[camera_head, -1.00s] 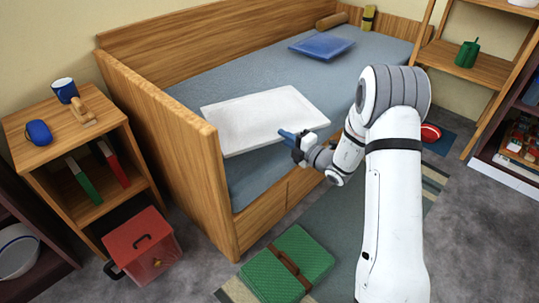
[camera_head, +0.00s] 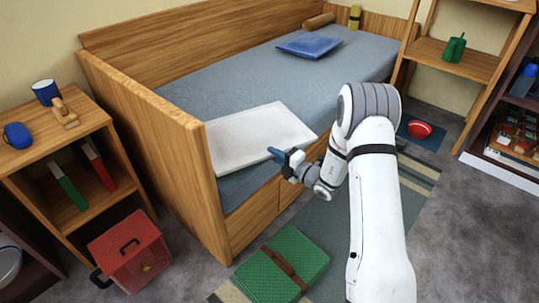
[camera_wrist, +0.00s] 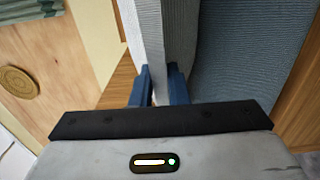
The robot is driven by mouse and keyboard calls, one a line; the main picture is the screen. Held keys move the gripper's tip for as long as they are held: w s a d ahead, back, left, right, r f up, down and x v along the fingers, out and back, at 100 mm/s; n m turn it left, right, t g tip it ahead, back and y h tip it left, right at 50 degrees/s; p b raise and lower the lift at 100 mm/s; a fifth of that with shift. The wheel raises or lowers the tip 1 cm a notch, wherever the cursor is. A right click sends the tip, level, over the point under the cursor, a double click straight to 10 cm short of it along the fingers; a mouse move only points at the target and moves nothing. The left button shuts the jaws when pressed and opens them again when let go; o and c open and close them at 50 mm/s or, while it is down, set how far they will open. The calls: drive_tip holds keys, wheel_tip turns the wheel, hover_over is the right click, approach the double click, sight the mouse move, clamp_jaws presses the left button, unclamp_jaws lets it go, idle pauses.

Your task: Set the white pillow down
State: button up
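The white pillow (camera_head: 255,137) lies flat, or nearly so, over the near end of the bed, close to the wooden end board. I cannot tell whether its whole underside touches the grey-blue mattress (camera_head: 225,85). My gripper (camera_head: 277,156) is at the pillow's front right edge, with its blue fingers on that edge. In the wrist view, the two blue fingers (camera_wrist: 158,88) stand on either side of the pillow's white edge (camera_wrist: 150,30), shut on it.
A blue cushion (camera_head: 309,46) and a brown bolster (camera_head: 318,21) lie at the bed's far end. The wooden end board (camera_head: 150,135) stands left of the pillow. A green case (camera_head: 282,265) lies on the floor mat; a red box (camera_head: 130,250) stands by the side table.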

drive_tip(key=o, duration=0.4)
drive_tip(key=shift+r, duration=0.2)
